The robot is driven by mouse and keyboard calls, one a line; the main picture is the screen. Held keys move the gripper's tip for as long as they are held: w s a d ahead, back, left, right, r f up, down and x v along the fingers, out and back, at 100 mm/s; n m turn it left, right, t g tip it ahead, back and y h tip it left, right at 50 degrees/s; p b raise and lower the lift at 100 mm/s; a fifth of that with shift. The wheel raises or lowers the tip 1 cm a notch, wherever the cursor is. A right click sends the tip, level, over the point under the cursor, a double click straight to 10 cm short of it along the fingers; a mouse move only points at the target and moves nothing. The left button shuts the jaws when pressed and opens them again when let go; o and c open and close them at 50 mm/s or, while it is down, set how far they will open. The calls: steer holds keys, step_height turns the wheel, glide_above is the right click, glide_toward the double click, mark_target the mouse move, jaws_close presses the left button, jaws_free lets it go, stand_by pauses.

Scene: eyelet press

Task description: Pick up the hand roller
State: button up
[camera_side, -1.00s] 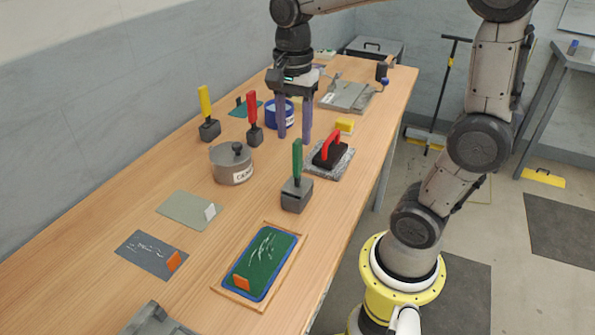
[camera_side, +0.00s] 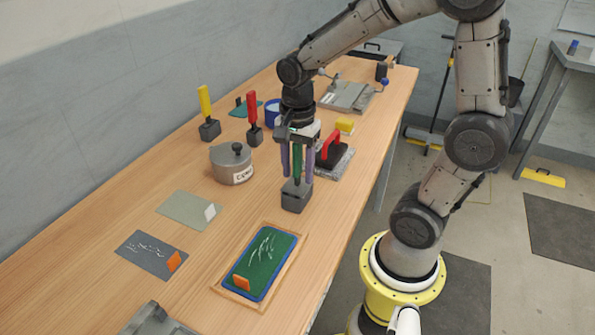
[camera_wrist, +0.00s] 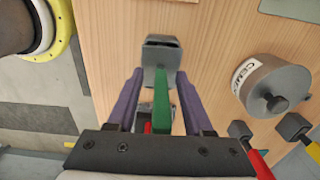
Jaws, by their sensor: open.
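A tool with an upright green handle (camera_wrist: 160,100) and a grey block-shaped head (camera_side: 296,195) stands on the bench. I cannot tell for certain that it is the hand roller; no roller shows plainly on it. My gripper (camera_side: 297,178) is open and points down over this tool, its two purple fingers on either side of the handle. In the wrist view my gripper (camera_wrist: 160,75) has the green handle between its fingers, with a gap on both sides. The fingertips are just above the grey head (camera_wrist: 161,52). The handle's top is hidden in the side view.
A grey lidded pot (camera_side: 231,165) stands to the left. A black block with a red handle (camera_side: 331,146) sits on a speckled slab close behind, to the right. Red-handled (camera_side: 253,113) and yellow-handled (camera_side: 205,103) tools stand farther back. A green mat (camera_side: 272,250) lies in front.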

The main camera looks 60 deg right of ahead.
steer(key=shift+c, duration=0.2)
jaws_close()
steer(key=shift+r, duration=0.1)
